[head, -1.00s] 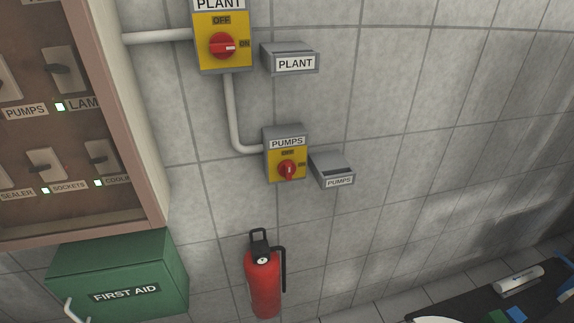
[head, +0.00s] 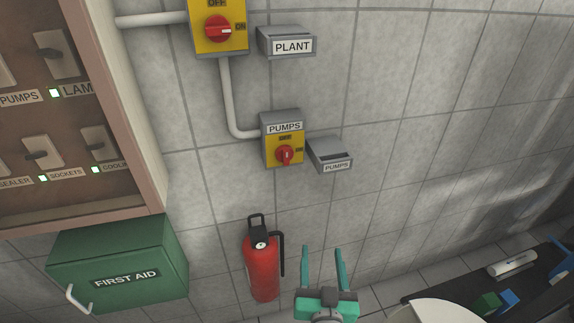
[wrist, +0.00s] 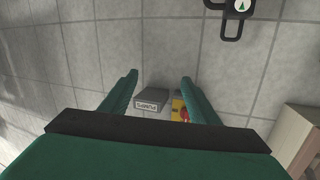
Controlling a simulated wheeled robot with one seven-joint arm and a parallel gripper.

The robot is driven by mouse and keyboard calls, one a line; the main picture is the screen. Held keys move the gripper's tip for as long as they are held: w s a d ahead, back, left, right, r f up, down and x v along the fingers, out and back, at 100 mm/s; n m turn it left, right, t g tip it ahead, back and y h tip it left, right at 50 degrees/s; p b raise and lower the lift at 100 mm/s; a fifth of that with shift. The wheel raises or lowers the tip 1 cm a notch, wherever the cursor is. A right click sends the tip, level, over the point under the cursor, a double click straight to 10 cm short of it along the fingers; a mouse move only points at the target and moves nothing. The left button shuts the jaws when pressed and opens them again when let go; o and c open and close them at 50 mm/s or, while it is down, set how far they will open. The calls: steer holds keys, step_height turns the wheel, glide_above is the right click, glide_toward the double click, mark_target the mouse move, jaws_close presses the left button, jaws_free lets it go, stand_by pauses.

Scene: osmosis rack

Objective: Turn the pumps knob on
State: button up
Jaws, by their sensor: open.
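The pumps switch box (head: 270,138) is a grey and yellow box on the tiled wall. Its red knob (head: 285,155) has its handle upright, in line with the OFF label above; the ON label is at its right. My gripper (head: 321,249) is open and empty, below and slightly right of the box in the head view, with its green fingers pointing up. In the wrist view my gripper (wrist: 160,77) frames a grey labelled holder (wrist: 153,101). The yellow box (wrist: 179,106) and part of the red knob (wrist: 186,115) show beside the right finger, which partly hides them.
The grey pumps holder (head: 330,155) juts out right of the switch. The plant switch (head: 207,40), with its handle toward ON, and its holder (head: 287,43) are above. A fire extinguisher (head: 263,270), first aid box (head: 120,262) and breaker cabinet (head: 125,110) stand left. The right wall is bare.

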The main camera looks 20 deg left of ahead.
steer(key=w+a+r+n+y, duration=0.2)
steer(key=w+a+r, duration=0.2)
steer(key=r, duration=0.5)
steer(key=n+g+y, duration=0.1)
steer(key=n+y, duration=0.2)
glide_toward(288, 157)
steer(key=x, duration=0.9)
steer(key=shift+w+a, duration=0.2)
steer(key=shift+a, duration=0.05)
steer(key=c, duration=1.1)
